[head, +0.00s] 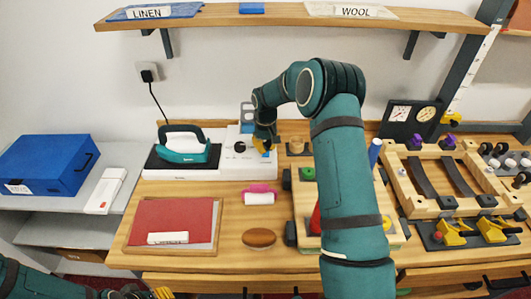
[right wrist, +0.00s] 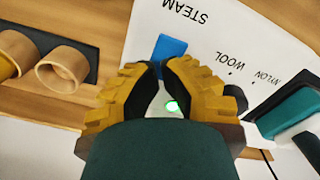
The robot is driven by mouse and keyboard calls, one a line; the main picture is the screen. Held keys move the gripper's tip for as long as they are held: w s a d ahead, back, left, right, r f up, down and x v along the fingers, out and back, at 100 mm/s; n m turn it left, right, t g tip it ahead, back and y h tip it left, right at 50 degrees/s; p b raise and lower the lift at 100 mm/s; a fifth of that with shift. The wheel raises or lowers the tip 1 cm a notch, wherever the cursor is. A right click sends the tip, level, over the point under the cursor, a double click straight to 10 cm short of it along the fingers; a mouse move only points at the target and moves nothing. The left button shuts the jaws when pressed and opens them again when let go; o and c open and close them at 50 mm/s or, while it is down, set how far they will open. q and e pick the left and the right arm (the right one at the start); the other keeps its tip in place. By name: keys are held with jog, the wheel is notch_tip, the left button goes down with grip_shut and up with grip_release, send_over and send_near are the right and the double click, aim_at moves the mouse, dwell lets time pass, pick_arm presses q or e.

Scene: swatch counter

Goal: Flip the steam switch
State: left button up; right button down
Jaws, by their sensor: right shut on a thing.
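The white iron station panel (head: 232,163) stands at the back of the counter, and its "STEAM" lettering shows in the right wrist view. The blue steam switch (right wrist: 168,48) is just beyond my right gripper (right wrist: 166,68), whose yellow fingers are closed together at its near end. In the head view my right gripper (head: 266,143) is over the right part of the panel, with a bit of blue below it. A small green light shows between the fingers in the wrist view. My left gripper (head: 158,293) is at the bottom left edge, mostly cut off.
A teal iron (head: 184,146) rests left of the panel's black knob (head: 239,146). A shelf (head: 290,14) overhangs the back.

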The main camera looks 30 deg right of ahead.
jog(key=shift+r+p, duration=1.95)
jog(key=shift+r, duration=1.4)
